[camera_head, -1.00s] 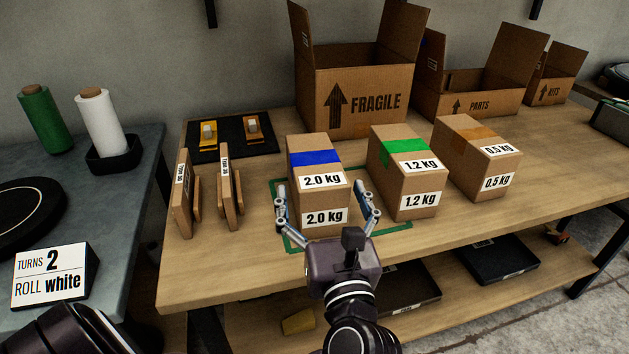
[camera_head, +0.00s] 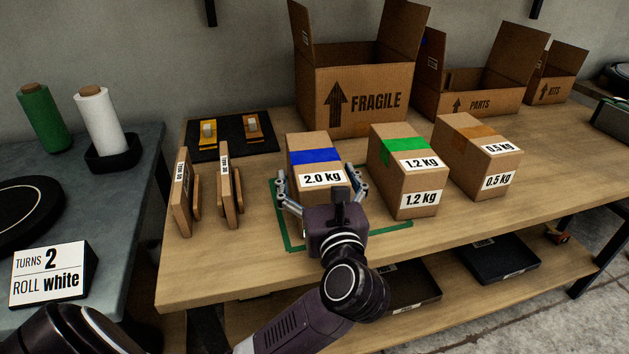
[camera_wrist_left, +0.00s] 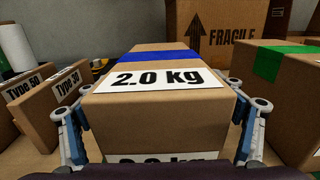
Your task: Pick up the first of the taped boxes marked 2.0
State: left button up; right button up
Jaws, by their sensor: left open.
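My left gripper (camera_head: 321,190) is open, with one finger on each side of the box's near part. In the left wrist view the same box (camera_wrist_left: 165,110) fills the middle between the two fingers (camera_wrist_left: 165,125). I cannot tell whether the fingers touch it. The gripper body hides the box's front label in the head view. My right gripper is not in view.
A green-taped 1.2 kg box (camera_head: 408,165) stands close on the right, then an orange-taped 0.5 kg box (camera_head: 475,160). Upright brown boards (camera_head: 230,190) stand on the left. The open FRAGILE carton (camera_head: 365,95) is behind. The table's front left is clear.

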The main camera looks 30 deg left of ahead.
pick_arm(q)
jog(key=c, duration=2)
jog(key=shift+r, duration=0.35)
jog(key=shift+c, duration=0.5)
